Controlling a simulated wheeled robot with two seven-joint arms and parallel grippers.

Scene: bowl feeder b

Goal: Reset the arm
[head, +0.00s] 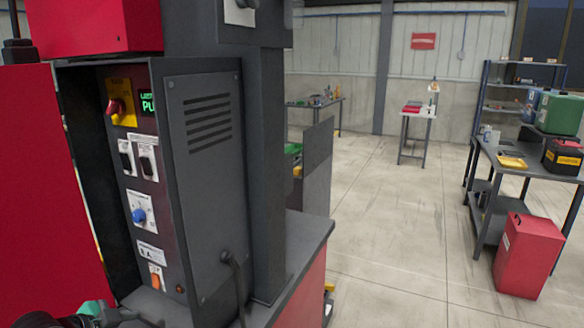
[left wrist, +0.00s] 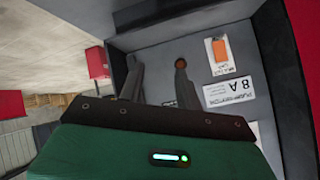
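My left gripper (head: 125,316) is at the bottom left edge of the head view, low in front of the control box (head: 208,165); only part of it shows. In the left wrist view its two dark fingers (left wrist: 158,72) stand apart with nothing seen between them. Beyond them is the box's panel, seen upside down, with an orange switch (left wrist: 219,50) and a label. In the head view the panel carries a red handle on a yellow plate (head: 120,104), a lit green display (head: 148,102), a blue knob (head: 139,215) and the orange switch (head: 155,281). My right gripper is not in view.
An open red door (head: 45,190) flanks the box on the left. A dark column (head: 265,170) rises beside it. A workbench (head: 525,165) and a red bin (head: 529,255) stand at right. The floor between is clear.

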